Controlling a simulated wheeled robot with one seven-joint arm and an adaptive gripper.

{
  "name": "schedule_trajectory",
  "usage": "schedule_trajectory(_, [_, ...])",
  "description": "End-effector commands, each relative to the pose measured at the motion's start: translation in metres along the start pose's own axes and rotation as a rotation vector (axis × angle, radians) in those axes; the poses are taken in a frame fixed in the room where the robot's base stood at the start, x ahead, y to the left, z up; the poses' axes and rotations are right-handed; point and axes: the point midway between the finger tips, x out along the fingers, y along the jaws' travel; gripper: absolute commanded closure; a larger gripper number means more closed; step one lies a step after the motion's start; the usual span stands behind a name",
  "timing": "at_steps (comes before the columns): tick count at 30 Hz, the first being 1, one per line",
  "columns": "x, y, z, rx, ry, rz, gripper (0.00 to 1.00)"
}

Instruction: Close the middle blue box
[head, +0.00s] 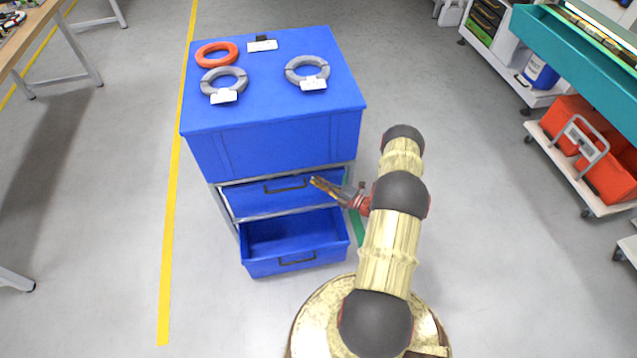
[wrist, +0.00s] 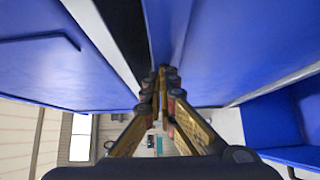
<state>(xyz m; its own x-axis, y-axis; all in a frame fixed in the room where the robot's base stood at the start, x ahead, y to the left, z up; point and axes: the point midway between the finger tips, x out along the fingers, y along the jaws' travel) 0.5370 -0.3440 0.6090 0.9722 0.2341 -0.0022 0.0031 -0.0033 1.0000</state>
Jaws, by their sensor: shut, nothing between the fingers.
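The middle blue box (head: 262,202) sits in a grey-framed cabinet, under a large blue top box. Its front with a dark handle (head: 287,187) lies close to the frame; I cannot tell whether it is fully in. My gripper (head: 314,182) is shut and empty at the right part of that front, pointing left; whether it touches is unclear. In the wrist view the shut fingertips (wrist: 163,72) lie between blue surfaces, and a blue panel with a dark handle edge (wrist: 40,38) fills the left.
The lower blue box (head: 282,266) is pulled out and empty below my gripper. Orange and grey cable rings (head: 217,54) lie on the blue top (head: 265,110). A teal bench (head: 570,50) and orange crates (head: 607,180) stand at right.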

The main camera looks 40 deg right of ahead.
Motion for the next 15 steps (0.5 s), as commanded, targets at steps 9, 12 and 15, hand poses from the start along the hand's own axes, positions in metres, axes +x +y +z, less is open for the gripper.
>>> schedule_trajectory(9, [-0.021,0.001,-0.026,0.001,0.008,0.001,1.00])
schedule_trajectory(12, [-0.044,0.002,-0.026,0.001,0.004,0.001,1.00])
schedule_trajectory(15, [-0.066,0.002,-0.026,0.000,0.005,0.001,1.00])
